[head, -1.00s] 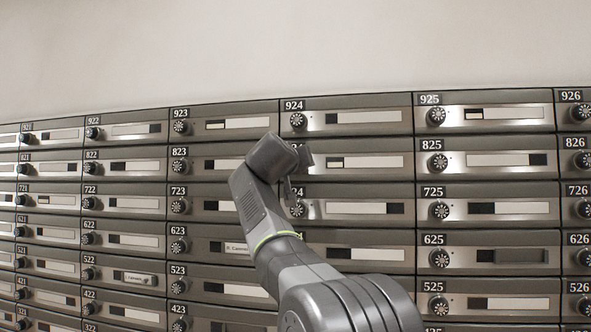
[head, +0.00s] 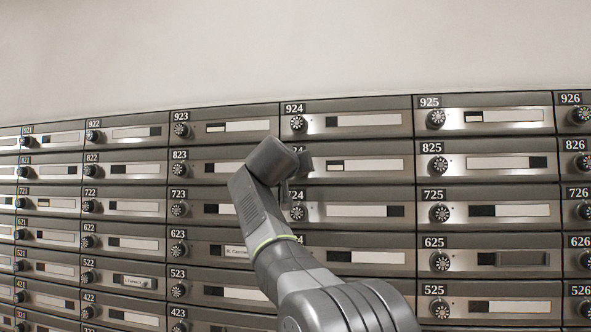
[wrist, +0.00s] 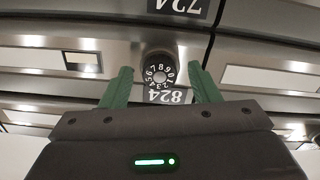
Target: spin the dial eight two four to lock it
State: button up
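In the wrist view, which shows the boxes upside down, the 824 dial (wrist: 159,71) is a black disc with white digits and a silvery centre. Its 824 label (wrist: 168,97) lies just below it in that picture. My gripper (wrist: 161,68) is open, with one green finger on each side of the dial and a visible gap to it on both sides. In the head view my gripper (head: 292,172) is in front of box 824 (head: 380,165) and hides its dial and label. That box's window and light name strip show to the right.
Box 924's dial (head: 298,123) is above and box 724's dial (head: 298,211) below, both close to my gripper. Box 823's dial (head: 180,168) is to the left and box 825's dial (head: 439,164) to the right. The wall above the boxes is bare.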

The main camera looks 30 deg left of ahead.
jog(key=b+v, duration=0.2)
jog(key=v, duration=1.1)
jog(key=shift+s+d+b, duration=0.2)
jog(key=shift+s+b, duration=0.15)
jog(key=shift+b, duration=0.05)
jog(key=shift+r, duration=0.1)
jog(key=p+x, duration=0.2)
jog(key=x, duration=1.2)
jog(key=shift+p, duration=0.4)
jog(key=shift+s, duration=0.25)
